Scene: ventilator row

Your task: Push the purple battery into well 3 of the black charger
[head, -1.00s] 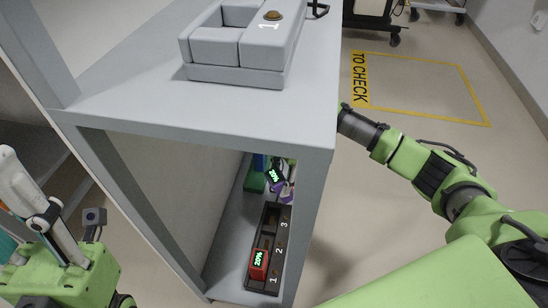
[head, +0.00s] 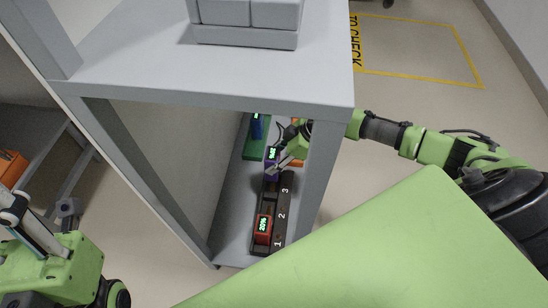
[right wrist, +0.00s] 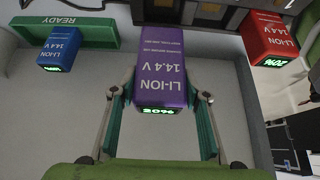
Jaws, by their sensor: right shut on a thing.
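The purple battery (head: 271,160) is in my right gripper (head: 284,157), inside the shelf bay at the far end of the black charger (head: 259,248). In the right wrist view the purple battery (right wrist: 161,75) sits between the two fingers, its display facing the camera. Its far end overlaps the charger's edge (right wrist: 210,12) there; I cannot tell whether it is in well 3. A red battery (head: 263,229) stands in the charger near number 1, and number 3 is at the end nearest the purple battery. My left gripper (head: 22,212) is at the left, away from the shelf; its fingers are unclear.
A green READY tray (right wrist: 92,32) with a blue battery (right wrist: 60,48) lies beyond the charger. The shelf's front post (head: 322,160) stands close beside my right arm. A grey device (head: 246,35) sits on the shelf top. An orange object (head: 12,168) is at far left.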

